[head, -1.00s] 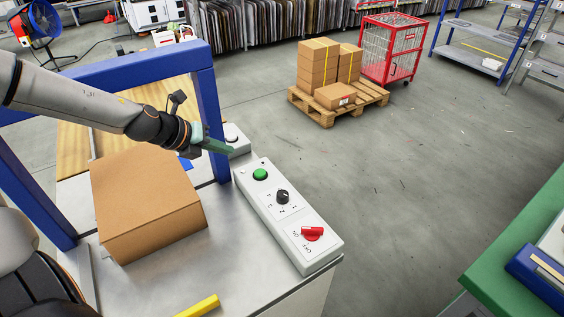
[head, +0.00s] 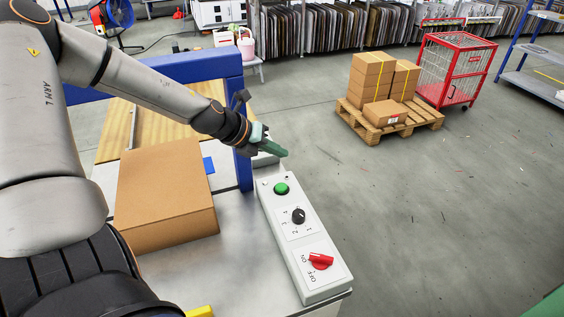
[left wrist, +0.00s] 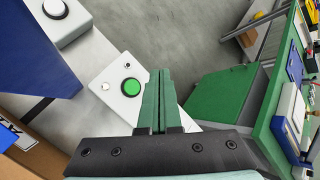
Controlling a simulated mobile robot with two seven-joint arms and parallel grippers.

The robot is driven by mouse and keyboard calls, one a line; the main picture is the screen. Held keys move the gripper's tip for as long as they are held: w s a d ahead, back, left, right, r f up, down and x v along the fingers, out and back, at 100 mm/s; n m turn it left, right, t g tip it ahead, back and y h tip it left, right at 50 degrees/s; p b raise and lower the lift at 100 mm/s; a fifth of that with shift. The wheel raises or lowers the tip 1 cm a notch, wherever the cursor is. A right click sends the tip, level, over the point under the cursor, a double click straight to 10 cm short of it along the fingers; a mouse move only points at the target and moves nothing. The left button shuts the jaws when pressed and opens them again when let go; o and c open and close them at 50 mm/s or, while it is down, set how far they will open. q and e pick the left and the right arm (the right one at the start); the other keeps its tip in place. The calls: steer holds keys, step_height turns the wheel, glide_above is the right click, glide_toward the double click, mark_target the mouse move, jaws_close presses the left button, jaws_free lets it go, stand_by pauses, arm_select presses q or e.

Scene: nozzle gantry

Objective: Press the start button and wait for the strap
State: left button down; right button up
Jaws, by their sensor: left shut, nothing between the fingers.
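The control box (head: 305,245) is a long pale panel on the metal table. It carries a green button (head: 281,188), a black selector knob (head: 298,216) and a red switch (head: 321,261). My left gripper (head: 284,153) has shut green fingers, empty, above and just beyond the green button in the head view. In the left wrist view the green button (left wrist: 131,87) shows just left of the shut fingers (left wrist: 160,73), with no contact visible. A closed brown carton (head: 165,190) sits beside the blue frame (head: 241,150). No strap shows on its visible faces. My right gripper is not in view.
A second small box with a pale round button (left wrist: 56,8) lies beyond the panel. A wooden pallet (head: 372,130) with strapped cartons and a red cage cart (head: 450,75) stand farther back. Open grey floor (head: 450,210) lies right of the table.

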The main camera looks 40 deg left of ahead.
arm_select(q)
steer(key=f+b, duration=0.1)
steer(key=b, duration=0.4)
glide_above(278, 188)
step_height(278, 188, down, 5)
steer(key=shift+s+f, duration=0.1)
step_height(278, 188, down, 2)
steer(key=shift+f+b, duration=0.2)
steer(key=shift+b, duration=1)
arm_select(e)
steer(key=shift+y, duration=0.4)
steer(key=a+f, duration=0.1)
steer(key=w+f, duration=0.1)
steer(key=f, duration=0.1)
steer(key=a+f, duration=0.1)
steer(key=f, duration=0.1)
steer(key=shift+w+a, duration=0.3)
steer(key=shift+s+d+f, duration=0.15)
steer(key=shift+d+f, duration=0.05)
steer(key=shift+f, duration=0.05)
arm_select(q)
steer(key=shift+f, duration=0.1)
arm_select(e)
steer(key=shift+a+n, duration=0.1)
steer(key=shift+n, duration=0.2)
arm_select(q)
steer(key=shift+f+b, duration=0.35)
steer(key=shift+b, duration=0.05)
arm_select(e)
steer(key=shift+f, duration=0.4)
